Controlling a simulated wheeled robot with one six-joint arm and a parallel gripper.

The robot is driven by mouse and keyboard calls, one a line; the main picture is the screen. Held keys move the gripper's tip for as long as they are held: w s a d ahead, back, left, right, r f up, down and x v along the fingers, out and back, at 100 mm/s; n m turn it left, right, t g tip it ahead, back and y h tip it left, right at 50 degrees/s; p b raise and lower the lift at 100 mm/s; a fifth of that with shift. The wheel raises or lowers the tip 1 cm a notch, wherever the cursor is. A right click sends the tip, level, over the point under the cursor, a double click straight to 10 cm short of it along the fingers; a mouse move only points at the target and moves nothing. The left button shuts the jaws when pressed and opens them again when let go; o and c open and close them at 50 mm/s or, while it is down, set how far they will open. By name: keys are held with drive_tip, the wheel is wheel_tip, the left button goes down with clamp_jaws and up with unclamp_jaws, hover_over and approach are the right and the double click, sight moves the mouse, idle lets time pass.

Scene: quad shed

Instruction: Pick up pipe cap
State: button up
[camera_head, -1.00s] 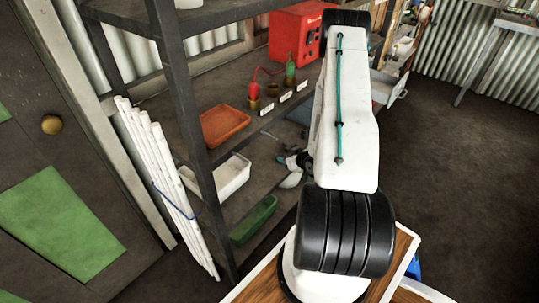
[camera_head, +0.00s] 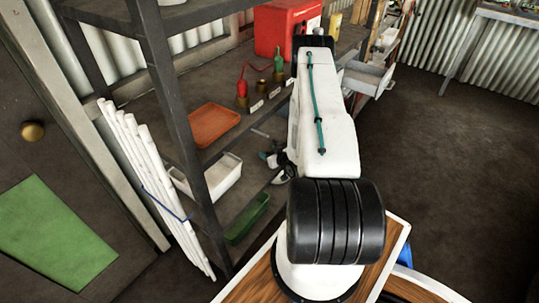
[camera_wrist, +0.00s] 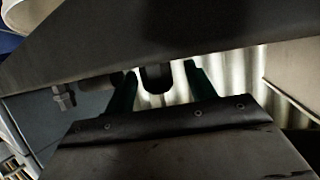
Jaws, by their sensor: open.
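In the wrist view my gripper (camera_wrist: 160,70) is open, with its two dark green fingers apart. A dark, rounded thing (camera_wrist: 157,79), possibly the pipe cap, shows between the fingers; I cannot tell its full shape or whether it touches them. A brownish rounded piece (camera_wrist: 98,83) is just left of the left finger, and a bolt-like metal piece (camera_wrist: 63,98) is farther left. A dark shelf beam crosses in front of their upper parts. In the head view my gripper (camera_head: 266,158) shows small at the shelving, partly hidden by my arm. No pipe cap can be made out there.
The shelving holds an orange tray (camera_head: 214,125), a white bin (camera_head: 222,178), a green tray (camera_head: 247,219), a red box (camera_head: 285,30) and oil cans (camera_head: 242,86). White pipes (camera_head: 155,190) lean at its left post. Open floor (camera_head: 440,150) lies to the right.

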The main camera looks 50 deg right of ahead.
drive_tip(key=c, duration=1)
